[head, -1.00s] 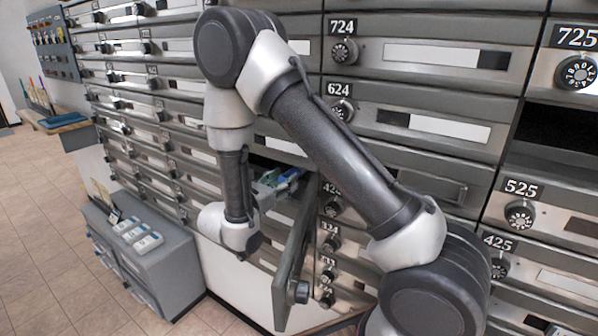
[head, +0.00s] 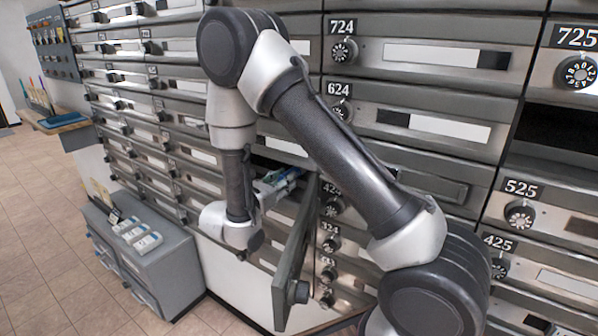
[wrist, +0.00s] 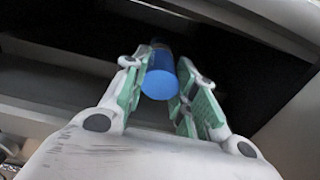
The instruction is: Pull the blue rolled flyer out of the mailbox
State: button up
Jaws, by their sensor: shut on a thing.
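The blue rolled flyer (wrist: 160,78) shows in the wrist view as a blue cylinder, its near end facing the camera. My gripper (wrist: 163,84) has its green-padded fingers on either side of it and is shut on it. The flyer's far part runs into the dark mailbox interior (wrist: 75,90). In the head view my gripper (head: 280,181) is at the mouth of the open mailbox, partly behind my arm. The open mailbox door (head: 296,255) swings out toward the camera, just right of my gripper.
Closed mailboxes with dials fill the wall around. A dark open slot (head: 565,130) is at right, below box 725. A grey cabinet (head: 165,270) with small white boxes stands at lower left. The tiled floor (head: 40,220) at left is clear.

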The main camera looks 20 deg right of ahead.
jog(key=shift+r, duration=0.3)
jog(key=v, duration=2)
